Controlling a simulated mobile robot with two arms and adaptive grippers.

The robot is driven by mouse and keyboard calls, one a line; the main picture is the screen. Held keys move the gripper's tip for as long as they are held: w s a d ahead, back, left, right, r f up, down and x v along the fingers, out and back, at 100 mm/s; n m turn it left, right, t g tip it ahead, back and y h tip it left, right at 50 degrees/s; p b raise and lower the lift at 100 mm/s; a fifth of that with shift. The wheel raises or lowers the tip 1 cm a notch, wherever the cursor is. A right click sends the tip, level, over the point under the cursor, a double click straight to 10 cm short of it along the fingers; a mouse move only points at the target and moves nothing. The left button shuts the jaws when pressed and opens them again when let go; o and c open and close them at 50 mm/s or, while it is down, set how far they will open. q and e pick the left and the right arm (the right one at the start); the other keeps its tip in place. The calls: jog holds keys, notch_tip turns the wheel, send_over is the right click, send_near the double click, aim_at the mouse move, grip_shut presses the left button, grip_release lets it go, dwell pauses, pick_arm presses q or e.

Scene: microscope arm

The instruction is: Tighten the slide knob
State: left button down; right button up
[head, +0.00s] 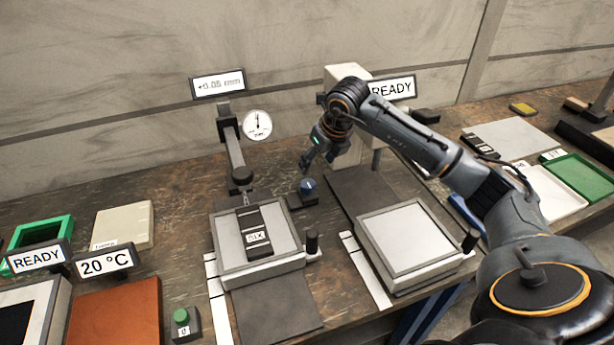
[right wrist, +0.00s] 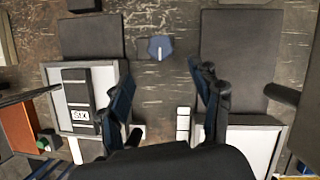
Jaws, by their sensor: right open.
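A round blue knob (head: 307,186) sits on a small dark base between the two platforms at the back of the bench. It also shows in the right wrist view (right wrist: 160,48), ahead of the fingers and between their lines. A black upright knob (head: 312,241) stands at the right side of the left grey platform (head: 222,232). I cannot tell which one is the slide knob. My right gripper (head: 318,162) is open and empty, above and just behind the blue knob, apart from it. Its two dark fingers (right wrist: 162,75) are spread wide. My left gripper is not in view.
A gauge stand (head: 229,140) with a dial (head: 257,125) and a "+0.05 mm" display (head: 218,84) rises left of the blue knob. A second platform (head: 402,238) is to the right. A READY sign (head: 393,88) stands behind my right arm.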

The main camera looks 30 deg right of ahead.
jog(key=p, duration=0.1)
send_over(307, 182)
jog(key=s, duration=0.2)
notch_tip(307, 182, down, 6)
jog(key=shift+s+r, duration=0.15)
jog(key=shift+r, duration=0.05)
jog(key=x, duration=0.3)
jog(key=shift+f, duration=0.15)
jog(key=shift+w+f, duration=0.2)
jog(key=shift+f, duration=0.2)
jog(key=c, duration=1.1)
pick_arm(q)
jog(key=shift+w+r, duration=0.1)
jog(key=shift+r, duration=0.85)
pick_arm(e)
jog(key=shift+c, duration=0.2)
